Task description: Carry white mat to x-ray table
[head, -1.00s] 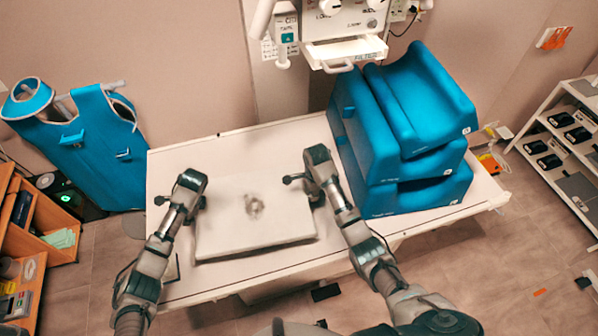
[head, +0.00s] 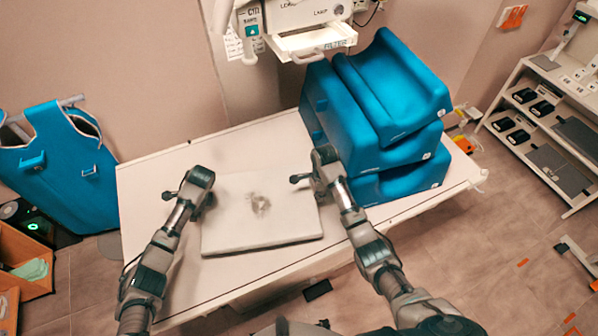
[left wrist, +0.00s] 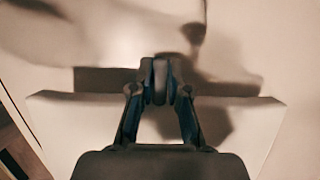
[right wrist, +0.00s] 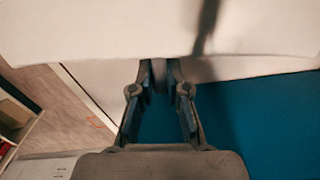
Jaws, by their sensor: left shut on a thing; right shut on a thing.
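The white mat (head: 235,232), a flat square slab with a grey mark in its middle, is between my two grippers over the white x-ray table (head: 150,185). My left gripper (head: 190,195) is shut on the mat's left edge; the mat's edge also shows in the left wrist view (left wrist: 60,115). My right gripper (head: 312,180) is shut on its right edge; the mat fills the top of the right wrist view (right wrist: 100,30). The mat looks about level. I cannot tell whether it touches the table top.
Stacked blue cushions (head: 375,135) stand on the table's right part, close to my right gripper. A white machine (head: 300,30) overhangs the back edge. A blue apron (head: 60,155) hangs at left. A shelf (head: 540,130) stands at right. The table's left part is bare.

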